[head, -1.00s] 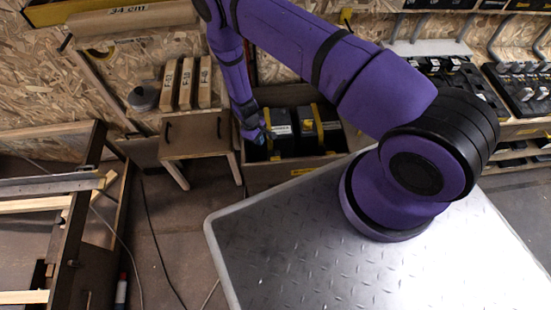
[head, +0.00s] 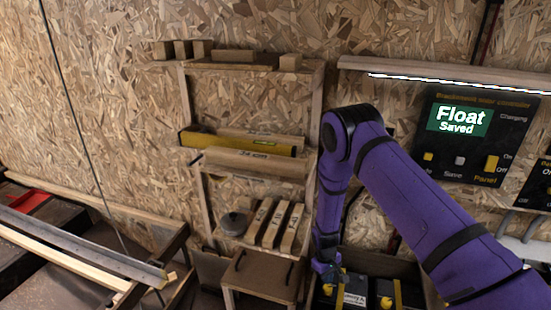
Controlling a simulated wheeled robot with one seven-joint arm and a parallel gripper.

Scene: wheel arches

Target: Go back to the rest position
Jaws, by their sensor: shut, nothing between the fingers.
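My gripper (head: 331,274) hangs at the end of my purple arm in the lower middle of the head view. It is shut and appears empty. It points down in front of the wooden crate (head: 385,263) that holds black battery-like cases with yellow handles (head: 352,290). The fingertips are small and dark, partly lost against the crate. I cannot tell whether they touch anything.
A wooden shelf (head: 312,115) with blocks and a yellow level (head: 240,145) stands left of my arm. A small wooden stool (head: 262,277) is left of the gripper. A control panel reading "Float Saved" (head: 473,135) hangs at right. A beam frame (head: 85,250) fills the lower left.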

